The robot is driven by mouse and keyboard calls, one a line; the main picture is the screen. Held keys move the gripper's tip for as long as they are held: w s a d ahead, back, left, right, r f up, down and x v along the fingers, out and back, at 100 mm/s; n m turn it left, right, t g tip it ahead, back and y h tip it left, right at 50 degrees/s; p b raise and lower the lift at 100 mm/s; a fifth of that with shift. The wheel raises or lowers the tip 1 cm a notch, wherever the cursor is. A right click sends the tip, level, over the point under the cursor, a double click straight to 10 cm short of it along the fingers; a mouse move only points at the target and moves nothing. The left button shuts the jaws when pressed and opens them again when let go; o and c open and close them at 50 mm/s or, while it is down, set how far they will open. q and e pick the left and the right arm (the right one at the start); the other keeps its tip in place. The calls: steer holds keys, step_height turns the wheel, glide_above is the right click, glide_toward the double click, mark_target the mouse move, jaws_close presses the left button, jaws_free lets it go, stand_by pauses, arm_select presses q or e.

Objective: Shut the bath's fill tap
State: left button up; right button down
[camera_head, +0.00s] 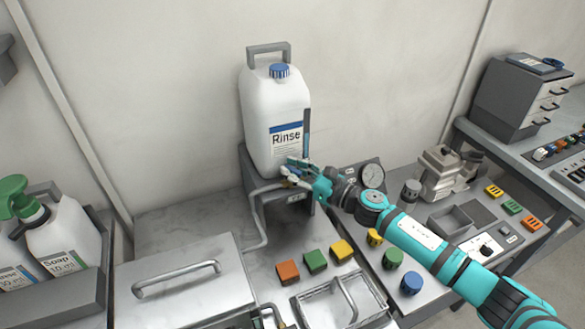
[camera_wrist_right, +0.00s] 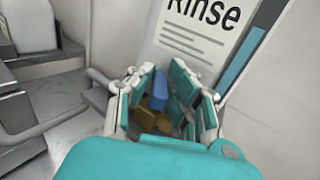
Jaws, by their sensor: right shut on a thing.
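The bath's fill tap has a brass body and a blue handle (camera_wrist_right: 158,88). It sits at the foot of the white Rinse canister (camera_head: 268,110) and is mostly hidden by my fingers. My right gripper (camera_head: 294,174) is shut on the tap, with its teal fingers on both sides of the blue handle in the right wrist view (camera_wrist_right: 165,98). A grey hose (camera_head: 257,215) runs from the tap area down towards the metal bath with its lid (camera_head: 185,278). The handle's exact angle is hard to tell. My left gripper is not in view.
The Rinse canister stands on a grey stand (camera_head: 247,170) against the wall. A gauge (camera_head: 372,174) is just right of my right gripper. Coloured blocks (camera_head: 316,261) and a wire-handled basket (camera_head: 340,303) lie in front. Soap bottles (camera_head: 62,235) stand at left.

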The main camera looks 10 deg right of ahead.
steer(key=m+t+h+p, duration=0.1)
steer(key=h, duration=0.1)
steer(key=m+t+h+p, duration=0.1)
steer(key=m, duration=0.1)
steer(key=shift+a+r+t+h, duration=0.1)
steer(key=shift+r+t+h, duration=0.05)
steer(key=shift+t+h, duration=0.2)
steer(key=shift+m+t+h+p, duration=0.75)
steer(key=shift+m+h, duration=0.75)
steer(key=shift+h, duration=1.05)
steer(key=c, duration=1.6)
jaws_free()
steer(key=shift+s, duration=0.1)
steer(key=shift+s+f, duration=0.2)
steer(key=shift+s, duration=0.1)
steer(key=s+d, duration=0.2)
steer(key=s, duration=0.9)
steer(key=shift+d, duration=0.15)
steer(key=shift+s, duration=0.1)
